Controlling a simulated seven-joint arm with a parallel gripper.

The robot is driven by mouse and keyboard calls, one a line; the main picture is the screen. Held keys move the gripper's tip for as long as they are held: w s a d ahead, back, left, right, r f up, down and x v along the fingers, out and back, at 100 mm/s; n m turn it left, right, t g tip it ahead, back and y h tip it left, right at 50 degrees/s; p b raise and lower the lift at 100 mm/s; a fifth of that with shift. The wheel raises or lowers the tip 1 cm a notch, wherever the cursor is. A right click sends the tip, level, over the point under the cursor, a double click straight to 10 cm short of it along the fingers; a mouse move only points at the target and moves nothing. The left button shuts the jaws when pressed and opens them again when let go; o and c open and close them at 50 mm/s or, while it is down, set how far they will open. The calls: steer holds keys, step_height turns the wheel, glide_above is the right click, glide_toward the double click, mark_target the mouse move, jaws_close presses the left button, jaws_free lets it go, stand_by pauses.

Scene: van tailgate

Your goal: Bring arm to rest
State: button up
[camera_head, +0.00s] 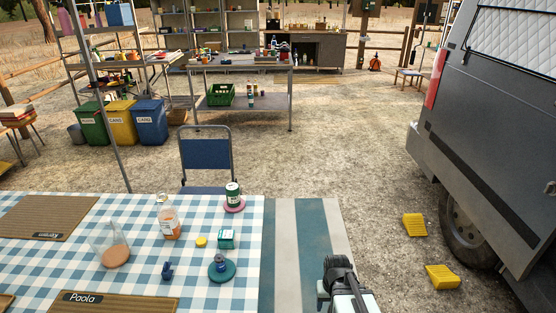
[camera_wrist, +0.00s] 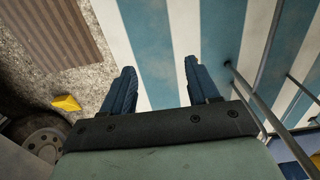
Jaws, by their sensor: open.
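My gripper (camera_head: 326,286) is at the bottom of the head view, by the striped right end of the table. In the wrist view my gripper (camera_wrist: 161,80) has its two dark blue fingers wide apart. Nothing is held between them. Behind the fingers in that view lies the blue and white striped surface (camera_wrist: 165,45). In the head view my gripper is to the right of the table items and apart from them.
The checked table (camera_head: 80,255) holds a bottle (camera_head: 168,222), a flask (camera_head: 112,252), a green can (camera_head: 233,194), a small box (camera_head: 227,238) and a teal disc (camera_head: 222,271). A blue chair (camera_head: 206,158) stands behind. The van (camera_head: 490,120) and yellow chocks (camera_head: 415,225) are right.

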steer(key=s+f+g, duration=0.3)
steer(key=s+f, duration=0.6)
steer(key=s, duration=0.5)
steer(key=s+f+g, duration=0.3)
steer(key=s+f, duration=0.7)
steer(key=s, duration=0.4)
steer(key=shift+s, duration=0.15)
